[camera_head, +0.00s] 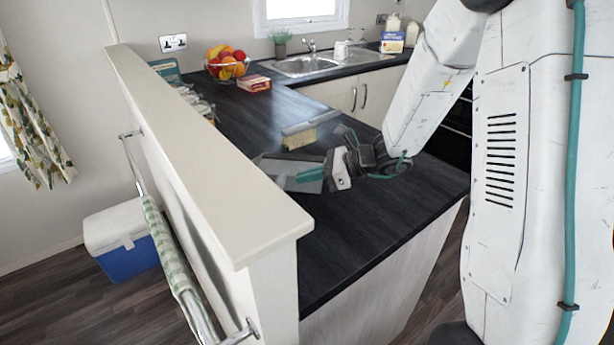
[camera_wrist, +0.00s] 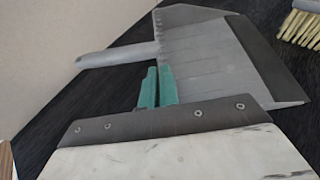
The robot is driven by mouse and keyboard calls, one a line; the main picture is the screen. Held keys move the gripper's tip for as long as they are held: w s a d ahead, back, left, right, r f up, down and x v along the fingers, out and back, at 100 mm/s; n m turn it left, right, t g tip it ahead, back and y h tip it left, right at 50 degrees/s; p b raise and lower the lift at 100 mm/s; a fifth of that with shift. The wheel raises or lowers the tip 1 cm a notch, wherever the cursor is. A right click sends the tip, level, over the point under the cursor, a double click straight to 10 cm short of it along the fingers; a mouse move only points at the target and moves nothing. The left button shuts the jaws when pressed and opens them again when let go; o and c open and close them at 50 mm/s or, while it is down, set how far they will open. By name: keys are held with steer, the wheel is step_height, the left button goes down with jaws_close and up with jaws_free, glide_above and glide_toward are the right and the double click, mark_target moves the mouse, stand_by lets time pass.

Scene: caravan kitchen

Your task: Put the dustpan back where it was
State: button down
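The grey dustpan (camera_wrist: 215,55) lies across the middle of the wrist view. Its handle (camera_wrist: 115,56) points left and its dark front lip points right. In the head view the dustpan (camera_head: 290,167) is over the dark worktop near the cream partition, partly hidden by my gripper. My gripper (camera_wrist: 158,72) has its two teal fingers close together at the dustpan's near back edge, and they look shut on its thin wall. My gripper also shows in the head view (camera_head: 322,174), low over the worktop. Whether the dustpan touches the worktop is unclear.
A pale-bristled brush (camera_head: 300,138) lies just beyond the dustpan; its bristles (camera_wrist: 300,28) also show in the wrist view. The raised partition ledge (camera_head: 205,160) borders the worktop on the left. A fruit bowl (camera_head: 227,68) and red box (camera_head: 253,83) stand farther back. The near worktop is clear.

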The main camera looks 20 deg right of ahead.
steer(key=shift+f, duration=0.15)
steer(key=c, duration=1.7)
jaws_free()
